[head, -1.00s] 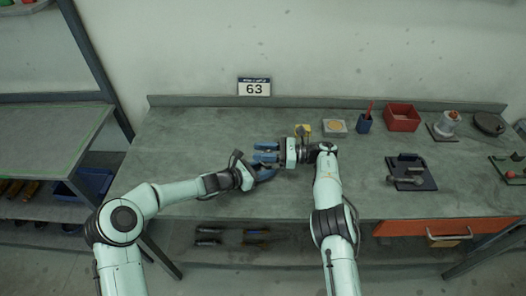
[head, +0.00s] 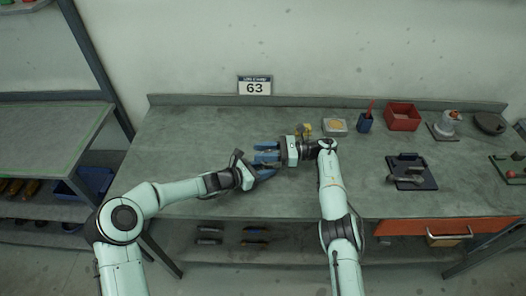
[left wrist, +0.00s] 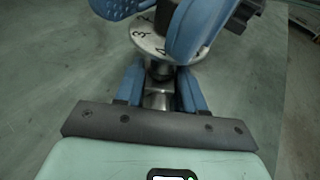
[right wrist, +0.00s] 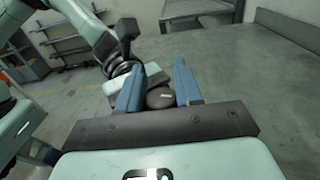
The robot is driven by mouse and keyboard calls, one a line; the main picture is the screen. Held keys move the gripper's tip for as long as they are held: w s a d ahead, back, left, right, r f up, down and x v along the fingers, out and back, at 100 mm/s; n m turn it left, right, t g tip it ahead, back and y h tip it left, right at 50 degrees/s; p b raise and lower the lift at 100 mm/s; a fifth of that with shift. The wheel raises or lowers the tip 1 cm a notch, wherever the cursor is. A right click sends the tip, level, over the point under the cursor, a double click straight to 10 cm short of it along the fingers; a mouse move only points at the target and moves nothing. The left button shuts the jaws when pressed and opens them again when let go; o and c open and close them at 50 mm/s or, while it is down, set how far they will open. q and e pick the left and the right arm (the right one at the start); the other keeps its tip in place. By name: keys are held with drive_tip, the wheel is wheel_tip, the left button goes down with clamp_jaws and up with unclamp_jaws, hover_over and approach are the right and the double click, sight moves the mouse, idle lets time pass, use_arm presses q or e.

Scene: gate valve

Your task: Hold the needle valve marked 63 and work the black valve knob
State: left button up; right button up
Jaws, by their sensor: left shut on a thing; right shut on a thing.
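The needle valve shows in the left wrist view as a metal body (left wrist: 159,92) below a pale disc with black numbers (left wrist: 150,43). The blue fingers of my left gripper (left wrist: 160,88) are shut on the body, one on each side. In the right wrist view the fingers of my right gripper (right wrist: 160,88) are shut on the dark round knob (right wrist: 161,97). In the head view my left gripper (head: 264,173) and right gripper (head: 266,154) sit close together over the bench, and the valve is mostly hidden by them. The 63 sign (head: 254,86) stands at the wall behind.
On the bench (head: 190,140) are a yellow item (head: 306,129), a pale tray (head: 335,127), a blue cup (head: 365,123), a red bin (head: 403,116) and a dark plate with fittings (head: 410,172). The bench left of my grippers is clear.

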drive_tip(key=o, duration=1)
drive_tip(key=shift+w+a+m+t, duration=0.1)
drive_tip(key=shift+w+m+t, duration=0.15)
drive_tip(key=shift+m+t, duration=0.3)
drive_tip(key=shift+m+t, duration=0.35)
drive_tip(key=shift+t, duration=0.5)
